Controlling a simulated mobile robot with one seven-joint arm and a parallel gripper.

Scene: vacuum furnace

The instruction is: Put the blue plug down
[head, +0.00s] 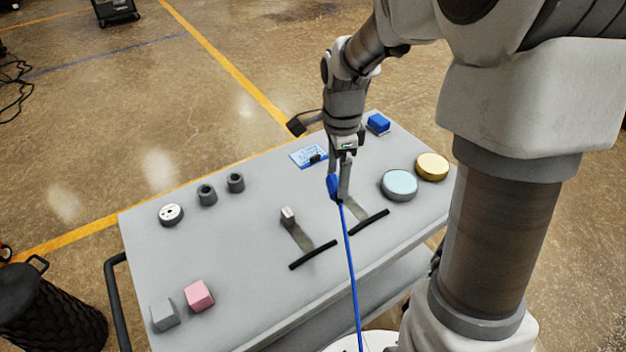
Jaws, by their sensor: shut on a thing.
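My gripper (340,180) points down over the right half of the grey cart top (240,265). It is shut on the blue plug (333,186), which shows at its fingertips. A blue cable (351,268) runs from the plug down toward the bottom of the view. The plug appears to be held just above a flat metal strip with a black bar (369,221) at its near end. I cannot tell whether the plug touches the cart. The fingers hide part of the plug.
A second strip (299,235) with a black bar lies to the left. Light-blue (399,185) and yellow (432,166) round tins stand at right. A blue block (378,123) and a blue card (308,156) lie behind. Pink (199,296) and grey (164,315) blocks sit front left.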

